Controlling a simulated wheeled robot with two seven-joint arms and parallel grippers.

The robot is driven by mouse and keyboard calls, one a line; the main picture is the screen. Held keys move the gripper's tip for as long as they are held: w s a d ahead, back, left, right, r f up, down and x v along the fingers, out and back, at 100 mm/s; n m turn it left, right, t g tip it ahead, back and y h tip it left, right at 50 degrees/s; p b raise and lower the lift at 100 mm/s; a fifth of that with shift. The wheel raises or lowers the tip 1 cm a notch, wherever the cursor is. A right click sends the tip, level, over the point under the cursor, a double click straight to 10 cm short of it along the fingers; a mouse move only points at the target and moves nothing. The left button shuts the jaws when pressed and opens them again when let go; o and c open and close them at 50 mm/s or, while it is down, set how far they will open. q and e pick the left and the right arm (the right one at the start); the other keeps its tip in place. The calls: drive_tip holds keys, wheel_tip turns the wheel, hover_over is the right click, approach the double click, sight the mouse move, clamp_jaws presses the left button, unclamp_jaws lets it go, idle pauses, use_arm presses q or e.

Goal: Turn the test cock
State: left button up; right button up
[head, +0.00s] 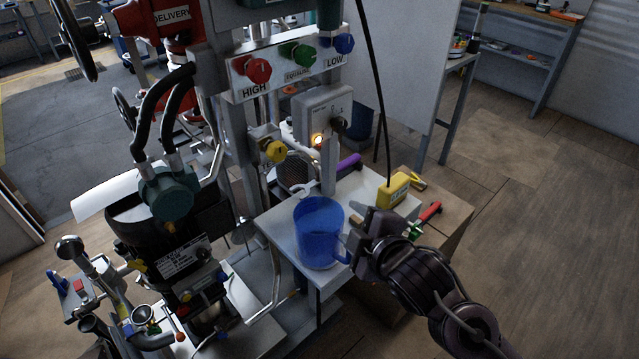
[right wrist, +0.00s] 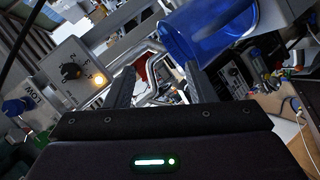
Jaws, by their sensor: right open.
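A yellow knob (head: 275,151) sits on a small fitting on the grey post, below the panel with the red, green and blue knobs. No readable label shows beside it, so I cannot tell for certain whether it is the test cock. My right gripper (head: 366,222) is open, over the small table just right of the blue jug. In the right wrist view its two fingers (right wrist: 160,82) stand apart with nothing between them. Pipework shows beyond them. My left gripper is not in view.
The blue jug (head: 318,235) stands on the small table (head: 277,222); it also shows close by in the right wrist view (right wrist: 218,28). A grey switch box (head: 320,112) with a lit lamp is above. A yellow hanging pendant (head: 394,191) is near the right gripper.

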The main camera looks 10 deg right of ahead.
sight(280, 154)
drive_tip(key=a+r+n+t+y, duration=0.2)
drive_tip(key=a+r+n+y, duration=0.4)
drive_tip(key=r+n, duration=0.55)
drive_tip(key=shift+n+y, duration=0.4)
drive_tip(key=shift+n, duration=0.45)
drive_tip(key=p+x, duration=0.1)
drive_tip(key=x, duration=0.7)
drive_tip(key=shift+s+a, duration=0.15)
drive_tip(key=shift+a, duration=0.05)
drive_tip(key=shift+f, duration=0.2)
drive_tip(key=c, duration=0.7)
